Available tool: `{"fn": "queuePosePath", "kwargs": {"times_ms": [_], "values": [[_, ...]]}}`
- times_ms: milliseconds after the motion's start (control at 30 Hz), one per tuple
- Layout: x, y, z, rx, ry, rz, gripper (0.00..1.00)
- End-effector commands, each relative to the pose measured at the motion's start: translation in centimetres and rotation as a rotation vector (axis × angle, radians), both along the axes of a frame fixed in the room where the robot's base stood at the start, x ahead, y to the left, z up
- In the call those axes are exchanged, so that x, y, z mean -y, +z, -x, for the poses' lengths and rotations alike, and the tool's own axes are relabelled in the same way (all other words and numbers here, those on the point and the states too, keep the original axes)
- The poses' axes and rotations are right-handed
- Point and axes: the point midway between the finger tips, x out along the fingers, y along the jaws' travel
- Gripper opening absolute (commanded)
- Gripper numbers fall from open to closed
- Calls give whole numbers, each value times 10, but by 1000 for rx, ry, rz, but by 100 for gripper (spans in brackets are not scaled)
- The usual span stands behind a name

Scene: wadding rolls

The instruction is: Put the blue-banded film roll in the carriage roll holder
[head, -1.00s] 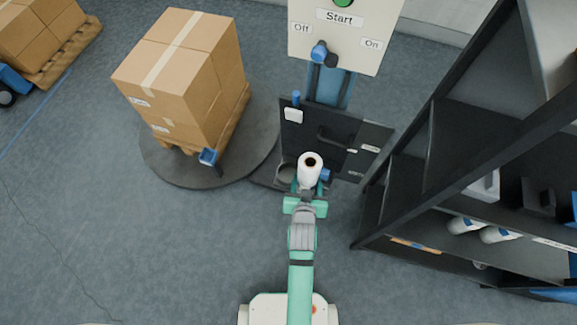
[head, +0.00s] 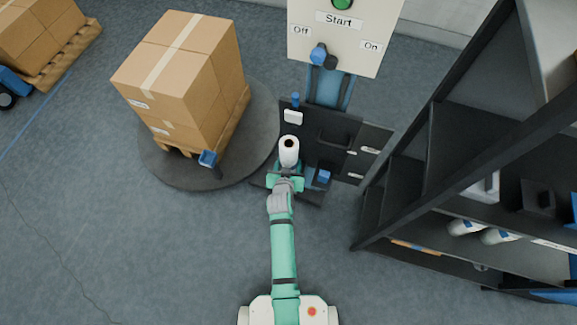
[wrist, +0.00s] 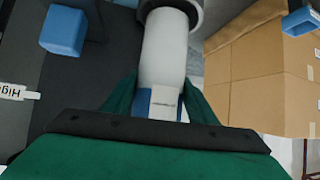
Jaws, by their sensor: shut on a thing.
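The film roll (head: 289,148) is white and stands upright in my gripper (head: 286,172). In the wrist view its blue band (wrist: 143,102) and a white label show low on the roll (wrist: 165,55), between the green fingers of my gripper (wrist: 160,100). The dark carriage (head: 318,135) is behind the roll in the head view. A dark ring (wrist: 185,8) shows at the far end of the roll in the wrist view. The carriage's roll holder is mostly hidden by the roll and my gripper, so I cannot tell whether the roll sits in it.
A blue block (head: 323,176) is on the carriage, right of my gripper. Stacked cartons (head: 185,75) stand on a pallet on the round turntable (head: 165,172) at left. A dark shelf (head: 420,190) with more rolls (head: 465,227) stands at right. The control panel (head: 345,40) is behind.

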Motion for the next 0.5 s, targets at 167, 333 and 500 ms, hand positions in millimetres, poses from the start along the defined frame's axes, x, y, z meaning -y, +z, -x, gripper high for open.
{"fn": "queuePosePath", "kwargs": {"times_ms": [167, 333, 500], "values": [[-3, -14, -6, 1, 0, 0, 8], [-3, -32, -6, 3, 0, -1, 8], [-1, -35, -6, 4, -2, -1, 8]]}}
